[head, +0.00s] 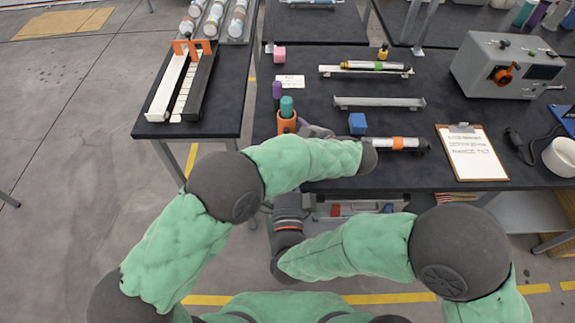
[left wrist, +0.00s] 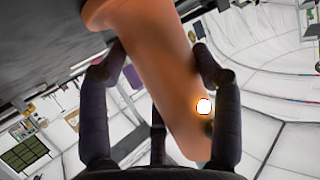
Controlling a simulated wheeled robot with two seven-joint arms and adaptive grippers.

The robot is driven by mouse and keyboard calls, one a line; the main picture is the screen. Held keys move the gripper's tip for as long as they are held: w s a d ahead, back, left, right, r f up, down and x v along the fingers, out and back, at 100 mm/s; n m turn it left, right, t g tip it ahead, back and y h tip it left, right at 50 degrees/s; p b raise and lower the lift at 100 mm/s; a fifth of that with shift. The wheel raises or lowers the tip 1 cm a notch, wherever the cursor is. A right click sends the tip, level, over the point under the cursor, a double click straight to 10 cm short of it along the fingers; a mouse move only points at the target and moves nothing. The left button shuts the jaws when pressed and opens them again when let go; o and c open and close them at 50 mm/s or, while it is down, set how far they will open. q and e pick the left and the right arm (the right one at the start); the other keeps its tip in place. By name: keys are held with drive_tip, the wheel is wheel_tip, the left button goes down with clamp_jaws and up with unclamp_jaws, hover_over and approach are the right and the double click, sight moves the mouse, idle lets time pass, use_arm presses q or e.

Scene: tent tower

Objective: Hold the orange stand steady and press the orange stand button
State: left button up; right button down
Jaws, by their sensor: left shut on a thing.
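The orange stand (head: 286,123) is at the left front part of the middle bench, with a teal-topped piece (head: 287,105) in it. My left gripper (head: 312,131) reaches it from the right side.
A purple piece (head: 276,90) is just behind the stand. A clipboard (head: 471,151) lies further right. A side bench (head: 225,115) stands left across a gap.

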use_arm(q)
drive_tip(key=shift+f, duration=0.1)
drive_tip(key=o, duration=1.4)
